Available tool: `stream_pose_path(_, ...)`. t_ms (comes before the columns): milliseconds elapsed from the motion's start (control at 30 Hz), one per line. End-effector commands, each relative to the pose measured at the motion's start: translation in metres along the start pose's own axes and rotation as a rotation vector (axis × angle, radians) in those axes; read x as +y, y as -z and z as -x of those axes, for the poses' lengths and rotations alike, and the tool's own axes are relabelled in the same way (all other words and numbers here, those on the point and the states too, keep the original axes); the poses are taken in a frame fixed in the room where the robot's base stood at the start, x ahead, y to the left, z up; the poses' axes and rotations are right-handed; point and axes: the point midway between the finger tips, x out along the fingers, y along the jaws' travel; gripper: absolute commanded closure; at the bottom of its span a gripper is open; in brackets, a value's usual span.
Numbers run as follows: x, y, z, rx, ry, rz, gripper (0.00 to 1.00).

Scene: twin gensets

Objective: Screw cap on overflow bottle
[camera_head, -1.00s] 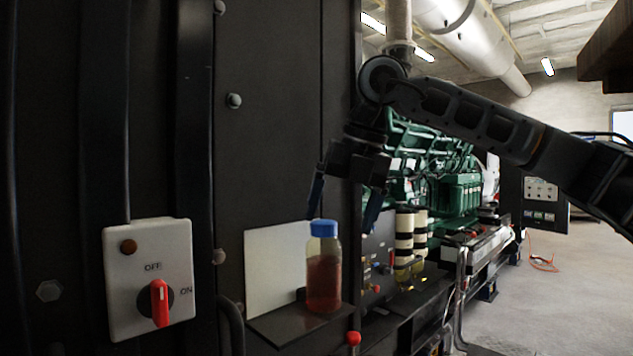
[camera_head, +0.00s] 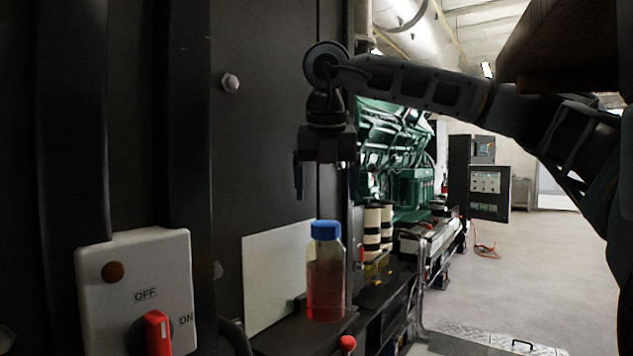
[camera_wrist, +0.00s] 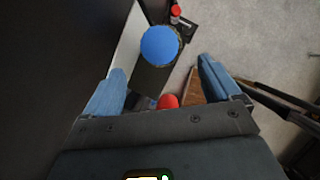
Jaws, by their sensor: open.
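The overflow bottle (camera_head: 325,284) is clear with red liquid in its lower part. It stands upright on a dark shelf (camera_head: 290,333). The blue cap (camera_head: 325,230) sits on the bottle's neck; I cannot tell how tightly. My gripper (camera_head: 326,190) is open and empty above the cap, apart from it, with its blue fingers pointing down. In the wrist view the cap (camera_wrist: 160,45) shows from above, beyond and between the two fingers of my gripper (camera_wrist: 160,85).
A pale panel (camera_head: 270,275) stands behind the bottle against the dark cabinet wall. A switch box (camera_head: 135,290) with a red knob is at the left. A red ball-topped knob (camera_head: 347,343) is just in front of the bottle. Open floor lies at the right.

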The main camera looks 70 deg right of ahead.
Motion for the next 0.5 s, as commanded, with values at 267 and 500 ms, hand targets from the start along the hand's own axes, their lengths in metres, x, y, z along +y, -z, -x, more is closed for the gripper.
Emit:
stream_pose_path(267, 0.001, 0.002, -0.043, 0.003, -0.002, 0.001, 0.1)
stream_pose_path(500, 0.001, 0.001, -0.064, 0.002, -0.003, 0.001, 0.1)
